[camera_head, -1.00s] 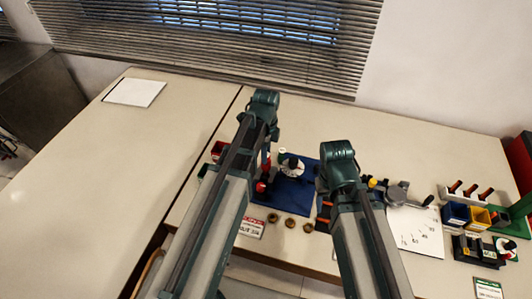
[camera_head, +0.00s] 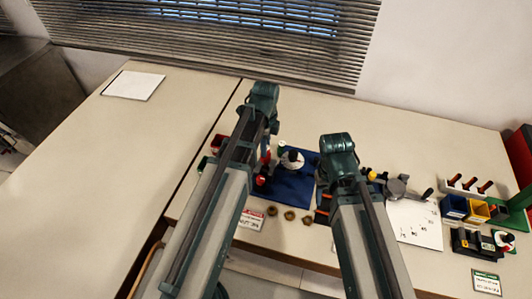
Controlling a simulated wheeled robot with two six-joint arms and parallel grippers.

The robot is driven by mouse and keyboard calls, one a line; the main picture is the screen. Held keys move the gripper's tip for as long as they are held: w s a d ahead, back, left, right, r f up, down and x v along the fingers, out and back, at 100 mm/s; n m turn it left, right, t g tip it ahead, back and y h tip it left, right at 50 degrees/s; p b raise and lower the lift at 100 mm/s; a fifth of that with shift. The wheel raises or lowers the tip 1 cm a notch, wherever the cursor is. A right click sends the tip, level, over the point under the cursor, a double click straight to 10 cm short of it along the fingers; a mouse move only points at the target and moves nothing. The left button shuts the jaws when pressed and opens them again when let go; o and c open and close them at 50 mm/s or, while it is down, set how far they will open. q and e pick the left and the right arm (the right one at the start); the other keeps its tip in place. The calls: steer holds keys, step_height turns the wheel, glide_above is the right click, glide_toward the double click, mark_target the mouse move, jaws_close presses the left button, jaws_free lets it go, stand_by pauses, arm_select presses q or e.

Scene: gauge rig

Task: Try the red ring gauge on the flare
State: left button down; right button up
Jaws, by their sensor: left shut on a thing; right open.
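My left gripper (camera_head: 268,150) hangs over the left part of a blue mat (camera_head: 294,190), largely hidden behind its own wrist. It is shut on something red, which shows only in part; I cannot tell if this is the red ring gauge. A red piece (camera_head: 261,180) shows low beside the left arm, at the mat's left edge. A white round piece with a dark centre (camera_head: 291,161) stands on the mat, right of the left gripper; I cannot make out which part is the flare. My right gripper (camera_head: 325,192) is open at the mat's right edge, mostly hidden by its arm.
Several brass-coloured rings (camera_head: 289,215) lie in front of the mat, next to a label card (camera_head: 251,220). At right are a grey tool (camera_head: 396,187), a white sheet (camera_head: 415,224), blue (camera_head: 455,207) and yellow (camera_head: 477,212) bins and a handle rack (camera_head: 465,187). The left table is mostly clear.

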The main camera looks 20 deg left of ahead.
arm_select(q)
steer(key=shift+r, duration=0.2)
stand_by(0.3)
steer(key=shift+r+p, duration=2.85)
steer(key=shift+p, duration=0.15)
steer(key=shift+f, duration=0.1)
